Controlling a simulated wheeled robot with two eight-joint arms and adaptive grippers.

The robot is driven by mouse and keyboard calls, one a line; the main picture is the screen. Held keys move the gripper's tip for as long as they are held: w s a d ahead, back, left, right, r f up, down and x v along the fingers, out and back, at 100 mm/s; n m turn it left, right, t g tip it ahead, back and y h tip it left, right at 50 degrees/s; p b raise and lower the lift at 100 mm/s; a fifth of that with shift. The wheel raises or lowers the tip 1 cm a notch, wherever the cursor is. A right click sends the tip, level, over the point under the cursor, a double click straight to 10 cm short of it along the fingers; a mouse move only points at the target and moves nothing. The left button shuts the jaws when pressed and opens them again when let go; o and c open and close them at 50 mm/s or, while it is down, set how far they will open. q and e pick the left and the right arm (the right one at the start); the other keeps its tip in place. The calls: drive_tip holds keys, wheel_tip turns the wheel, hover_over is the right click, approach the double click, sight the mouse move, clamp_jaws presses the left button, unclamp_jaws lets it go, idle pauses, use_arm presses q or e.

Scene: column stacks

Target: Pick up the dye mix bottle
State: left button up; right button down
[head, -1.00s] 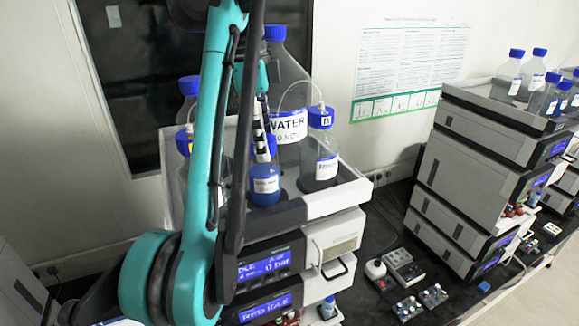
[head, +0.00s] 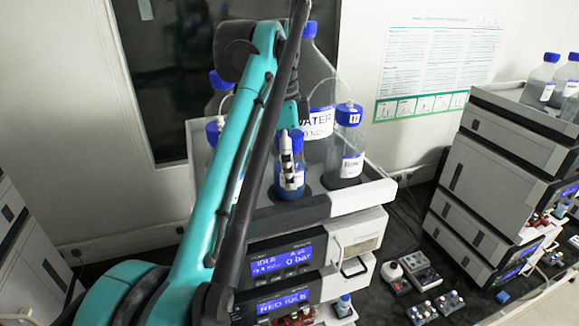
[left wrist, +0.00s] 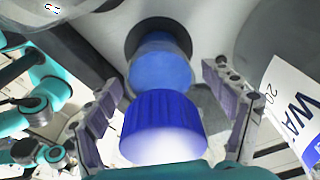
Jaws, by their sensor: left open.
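The bottle with blue liquid (head: 288,191), which I take for the dye mix bottle, stands upright in the tray on top of the instrument stack, and its blue cap (head: 296,140) is partly covered by my gripper. My left gripper (head: 291,178) is at this bottle, in front of its cap and upper body. In the left wrist view the bottle's ribbed blue cap (left wrist: 162,128) and blue body (left wrist: 160,68) lie between the two spread fingers of the open gripper (left wrist: 163,85). A gap shows on each side. The label is too small to read. My right gripper is not in view.
A large WATER bottle (head: 315,120) stands close behind, and a clear tubed bottle (head: 346,165) stands to the right. More capped bottles (head: 222,85) are to the left. The tray rim (head: 362,193) borders the stack. Another stack (head: 490,170) stands at right.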

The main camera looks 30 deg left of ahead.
use_arm(q)
drive_tip(key=shift+w, duration=0.1)
drive_tip(key=c, duration=1.5)
drive_tip(key=shift+c, duration=0.8)
